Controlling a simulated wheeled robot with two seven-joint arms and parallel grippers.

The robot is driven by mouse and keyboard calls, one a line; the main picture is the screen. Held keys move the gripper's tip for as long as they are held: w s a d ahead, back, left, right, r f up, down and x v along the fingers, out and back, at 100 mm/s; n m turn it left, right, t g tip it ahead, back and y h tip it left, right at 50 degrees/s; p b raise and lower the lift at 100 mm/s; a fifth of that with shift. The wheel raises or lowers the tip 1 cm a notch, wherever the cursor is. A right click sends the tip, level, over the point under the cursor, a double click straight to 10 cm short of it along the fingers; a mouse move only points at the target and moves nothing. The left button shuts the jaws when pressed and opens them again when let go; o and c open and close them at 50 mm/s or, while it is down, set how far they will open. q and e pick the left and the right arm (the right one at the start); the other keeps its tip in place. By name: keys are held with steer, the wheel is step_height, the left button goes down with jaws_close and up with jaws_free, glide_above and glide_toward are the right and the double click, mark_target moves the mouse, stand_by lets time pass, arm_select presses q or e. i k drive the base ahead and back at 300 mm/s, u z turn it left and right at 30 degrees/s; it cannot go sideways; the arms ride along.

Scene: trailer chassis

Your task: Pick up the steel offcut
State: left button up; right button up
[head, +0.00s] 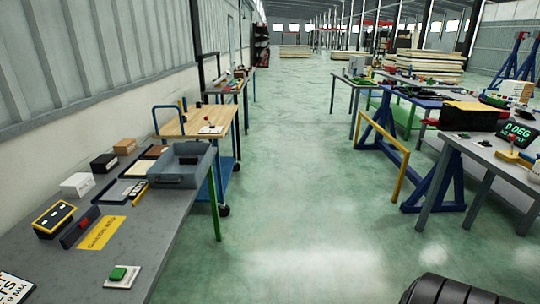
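I cannot pick out a steel offcut with certainty in the head view. Several small items lie on the grey bench (180,226) at the left, and the tables at the right hold items too small or far to identify. Neither of my grippers shows in this view.
The left bench holds a grey open bin (177,180), a yellow sign (101,233), small boxes and a green button (117,273). A wooden-topped cart (193,122) stands beyond it. A yellow rail (385,150) fronts the right tables. The middle green floor (290,180) is clear.

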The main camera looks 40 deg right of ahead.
mark_target(183, 160)
steer(key=z, duration=1.3)
steer(key=k, duration=0.65)
steer(key=z, duration=0.75)
steer(key=i, duration=3.8)
steer(key=u, duration=1.05)
steer(key=i, duration=1.1)
steer(key=u, duration=1.2)
